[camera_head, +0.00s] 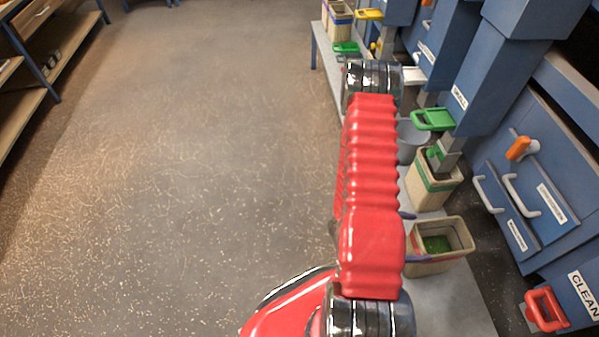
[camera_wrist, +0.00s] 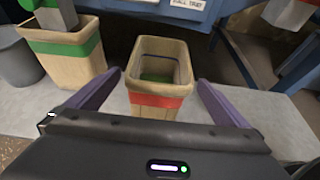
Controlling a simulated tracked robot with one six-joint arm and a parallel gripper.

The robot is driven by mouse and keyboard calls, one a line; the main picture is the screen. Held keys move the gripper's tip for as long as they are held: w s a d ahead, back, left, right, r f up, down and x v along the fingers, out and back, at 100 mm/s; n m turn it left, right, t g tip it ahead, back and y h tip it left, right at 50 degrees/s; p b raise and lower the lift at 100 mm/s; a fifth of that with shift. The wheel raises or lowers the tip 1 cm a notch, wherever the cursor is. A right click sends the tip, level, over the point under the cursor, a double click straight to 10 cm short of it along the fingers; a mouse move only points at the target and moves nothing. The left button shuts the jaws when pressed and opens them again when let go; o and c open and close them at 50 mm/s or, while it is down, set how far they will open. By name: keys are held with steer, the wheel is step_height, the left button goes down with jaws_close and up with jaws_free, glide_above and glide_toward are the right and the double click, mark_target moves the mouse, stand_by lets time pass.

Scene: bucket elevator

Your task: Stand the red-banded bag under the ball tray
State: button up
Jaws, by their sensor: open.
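The red-banded bag (camera_wrist: 158,101) stands upright, open-topped, on the grey bench in the wrist view, with something green inside. In the head view the same bag (camera_head: 455,240) stands at the near end of the bench, its red band not visible. My gripper (camera_wrist: 158,79) is open, its purple fingers on either side of the bag, with a gap visible at each side. In the head view my arm hides most of the gripper. A label reading "BALL TRAY" (camera_wrist: 188,3) is on the blue front behind the bag; the tray itself is not clearly seen.
A green-banded bag (camera_wrist: 62,50) stands left of it under a spout, near a grey bucket (camera_wrist: 16,58). Blue machinery with drawer handles (camera_head: 522,195) lines the right side. The grey bench (camera_head: 455,300) has bare space at its near end. Open floor lies left.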

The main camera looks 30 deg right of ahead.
steer(key=w+a+r+m+y, duration=0.1)
steer(key=w+a+r+m, duration=0.15)
steer(key=r, duration=0.35)
steer(key=w+a+r+m+g+y, duration=0.1)
steer(key=w+r+m, duration=0.15)
steer(key=r, duration=0.45)
steer(key=w+a+r+m, duration=0.2)
steer(key=r+m, duration=0.1)
steer(key=r, duration=0.3)
steer(key=w+a+r+m+t+y, duration=0.1)
steer(key=w+a+r+t+y, duration=0.1)
steer(key=a+r, duration=0.5)
steer(key=w+a+r+m+t+y, duration=0.2)
steer(key=a+r+t+y, duration=0.3)
steer(key=a, duration=0.9)
steer(key=w+a+r+m+t+y, duration=0.2)
steer(key=a+r+t, duration=0.3)
steer(key=a+r, duration=0.5)
steer(key=shift+w+a+y, duration=0.4)
steer(key=shift+w+y, duration=0.3)
steer(key=shift+w, duration=0.15)
